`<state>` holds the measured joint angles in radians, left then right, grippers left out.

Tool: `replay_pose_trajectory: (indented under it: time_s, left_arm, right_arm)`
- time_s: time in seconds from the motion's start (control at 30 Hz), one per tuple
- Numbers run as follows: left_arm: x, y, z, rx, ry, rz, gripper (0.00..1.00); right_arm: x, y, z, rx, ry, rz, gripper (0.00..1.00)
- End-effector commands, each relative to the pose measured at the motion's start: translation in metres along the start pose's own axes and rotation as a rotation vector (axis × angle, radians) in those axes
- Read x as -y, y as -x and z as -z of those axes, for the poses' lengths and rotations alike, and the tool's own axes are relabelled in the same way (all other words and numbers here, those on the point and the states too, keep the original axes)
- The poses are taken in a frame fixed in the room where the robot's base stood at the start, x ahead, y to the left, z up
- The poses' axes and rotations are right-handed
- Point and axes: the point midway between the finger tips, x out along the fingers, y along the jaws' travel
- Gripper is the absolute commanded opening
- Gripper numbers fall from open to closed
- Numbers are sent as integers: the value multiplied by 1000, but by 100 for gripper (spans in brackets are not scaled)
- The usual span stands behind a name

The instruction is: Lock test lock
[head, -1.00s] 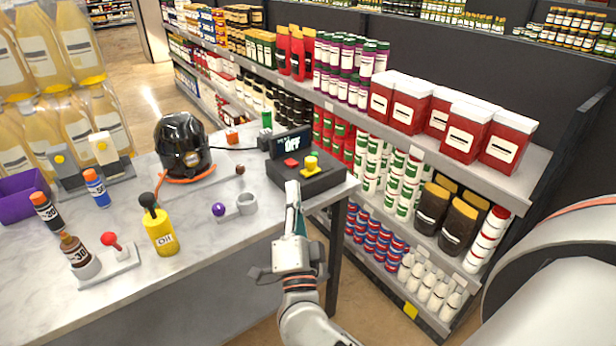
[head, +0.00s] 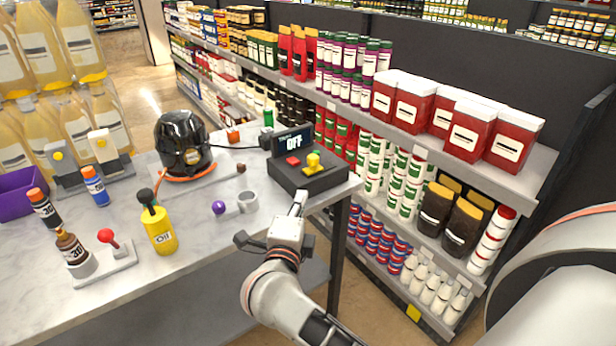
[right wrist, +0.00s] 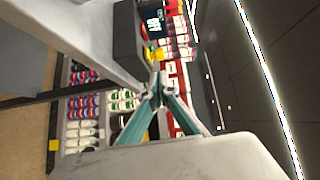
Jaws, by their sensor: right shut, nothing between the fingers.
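A dark control box (head: 308,178) sits at the right end of the table. It carries a display (head: 292,143) reading "OFF", a red button (head: 293,161) and a yellow knob (head: 313,163), which may be the test lock. My right gripper (head: 299,197) is shut and empty, in front of the box near the table edge, below and apart from the knob. In the right wrist view its closed fingertips (right wrist: 158,80) are near the box (right wrist: 128,35), with a bit of yellow (right wrist: 148,52) just beyond them. My left gripper is out of view.
A black pump-like unit (head: 183,145) stands on the table, with a yellow oil bottle (head: 160,232), a red-knobbed lever (head: 108,240) and small bottles to the left. Stocked shelves (head: 440,160) stand close to the right of the box.

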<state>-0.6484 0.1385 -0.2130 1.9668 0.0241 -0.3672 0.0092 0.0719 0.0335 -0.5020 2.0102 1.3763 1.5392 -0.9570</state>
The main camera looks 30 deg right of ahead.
Motion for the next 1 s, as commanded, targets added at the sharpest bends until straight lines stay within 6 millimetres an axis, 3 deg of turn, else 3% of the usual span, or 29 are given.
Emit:
replay_pose_trajectory:
  time_s: [0.17,0.7,1.0]
  left_arm:
    - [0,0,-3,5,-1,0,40]
    - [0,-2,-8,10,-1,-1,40]
    - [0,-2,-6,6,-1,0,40]
  right_arm:
    - [2,-20,0,-2,2,5,0]
    - [1,-119,1,-2,3,4,0]
    - [1,-138,0,0,1,2,0]
